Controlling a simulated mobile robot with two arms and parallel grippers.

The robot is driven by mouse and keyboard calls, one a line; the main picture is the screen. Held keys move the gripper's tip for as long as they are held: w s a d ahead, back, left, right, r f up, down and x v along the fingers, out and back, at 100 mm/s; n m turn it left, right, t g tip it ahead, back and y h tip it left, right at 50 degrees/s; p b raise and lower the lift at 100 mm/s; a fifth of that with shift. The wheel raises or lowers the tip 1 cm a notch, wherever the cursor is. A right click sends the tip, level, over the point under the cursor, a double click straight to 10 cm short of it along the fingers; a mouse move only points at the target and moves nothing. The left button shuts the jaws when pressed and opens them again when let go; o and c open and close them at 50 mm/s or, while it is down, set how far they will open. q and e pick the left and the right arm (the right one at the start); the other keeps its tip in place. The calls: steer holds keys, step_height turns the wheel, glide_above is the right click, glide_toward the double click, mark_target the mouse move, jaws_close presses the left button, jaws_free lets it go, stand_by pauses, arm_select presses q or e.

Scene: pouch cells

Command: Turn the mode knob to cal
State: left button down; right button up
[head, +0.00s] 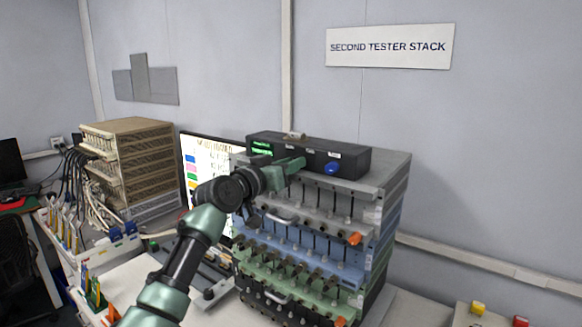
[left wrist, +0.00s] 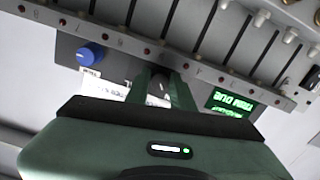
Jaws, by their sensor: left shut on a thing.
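The black control box (head: 352,162) sits on top of the tester stack. On its front are a green display (head: 262,148) at the left and a blue knob (head: 332,168) at the right. My left gripper (head: 297,163) reaches the front of the box between these two. In the left wrist view its green fingers are shut on a small dark knob (left wrist: 158,86), apparently the mode knob. Only part of it shows between the fingers, and its pointer direction cannot be told. The display (left wrist: 234,104) and blue knob (left wrist: 91,54) also show there, upside down. White labels (left wrist: 98,86) are partly hidden and unreadable.
The tester stack (head: 385,215) has rows of clamps and an orange part below the box. A lit screen (head: 205,160) stands just left of it, behind my arm. A beige rack (head: 130,150) with cables stands further left.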

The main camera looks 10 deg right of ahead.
arm_select(q)
steer(key=shift+f+m+b, duration=0.1)
steer(key=shift+m+b, duration=2.05)
steer(key=shift+m, duration=1.05)
steer(key=c, duration=1.2)
jaws_free()
